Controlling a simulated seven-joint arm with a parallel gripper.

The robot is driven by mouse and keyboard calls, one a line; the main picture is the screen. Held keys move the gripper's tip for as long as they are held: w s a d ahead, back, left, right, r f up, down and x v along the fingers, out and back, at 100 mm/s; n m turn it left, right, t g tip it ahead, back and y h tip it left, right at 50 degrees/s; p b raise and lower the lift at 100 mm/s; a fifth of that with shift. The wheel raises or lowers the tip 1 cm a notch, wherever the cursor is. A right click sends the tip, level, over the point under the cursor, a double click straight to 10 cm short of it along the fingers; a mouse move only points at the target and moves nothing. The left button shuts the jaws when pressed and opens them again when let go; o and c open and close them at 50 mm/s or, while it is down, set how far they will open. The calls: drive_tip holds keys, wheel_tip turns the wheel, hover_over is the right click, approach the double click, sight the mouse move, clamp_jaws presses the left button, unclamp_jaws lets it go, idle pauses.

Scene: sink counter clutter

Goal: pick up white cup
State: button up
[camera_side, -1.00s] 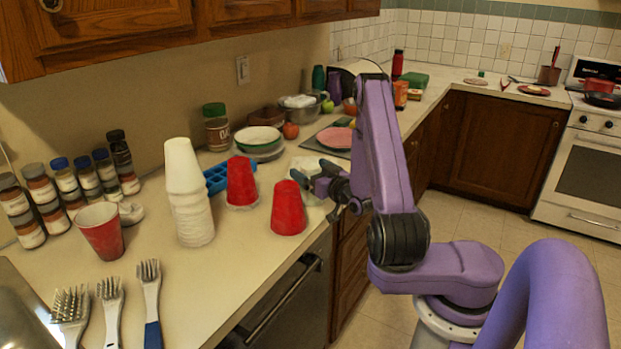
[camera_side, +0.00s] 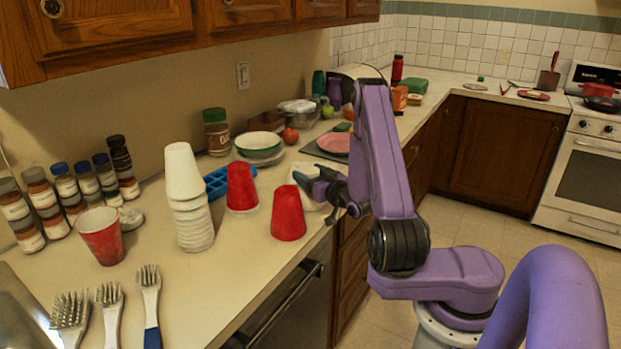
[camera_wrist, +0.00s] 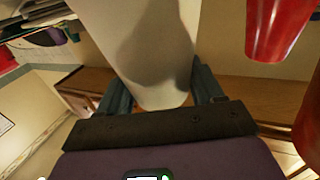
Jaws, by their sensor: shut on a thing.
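My gripper (camera_side: 325,185) is at the counter's front edge, to the right of the red cups. In the wrist view, my gripper (camera_wrist: 155,92) is shut on a white cup (camera_wrist: 150,35), with one finger on each side of it. In the side view, the white cup (camera_side: 306,169) is mostly hidden behind my fingers and a red cup, and I cannot tell whether it touches the counter. A separate stack of white cups (camera_side: 193,222) stands further left.
Two upside-down red cups (camera_side: 288,214) (camera_side: 241,187) stand close to the left of my gripper. An upright red cup (camera_side: 101,237), brushes (camera_side: 150,300) and spice jars (camera_side: 45,205) are further left. Plates (camera_side: 333,142) lie behind. The front left counter is partly clear.

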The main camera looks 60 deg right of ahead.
drive_tip(key=shift+r, duration=0.45)
wheel_tip(320, 180, up, 2)
drive_tip(key=s+a+r, duration=0.6)
drive_tip(key=s+r, duration=0.4)
drive_tip(key=s, duration=0.2)
drive_tip(key=shift+s+r, duration=0.25)
wheel_tip(320, 180, up, 20)
drive_tip(key=shift+a+r, duration=0.1)
drive_tip(key=w+a+n+g+y, duration=0.1)
drive_tip(key=w+a+n+y, duration=0.55)
drive_tip(key=w+a, duration=0.65)
drive_tip(key=w+a+n+y, duration=0.4)
drive_tip(key=w+a+y, duration=0.6)
drive_tip(key=w, duration=0.5)
drive_tip(key=shift+h, duration=0.35)
drive_tip(key=shift+s+a+f, duration=0.1)
drive_tip(key=shift+s+f, duration=0.05)
drive_tip(key=shift+f, duration=3.15)
drive_tip(key=shift+s+a+f, duration=0.1)
drive_tip(key=shift+f, duration=3.15)
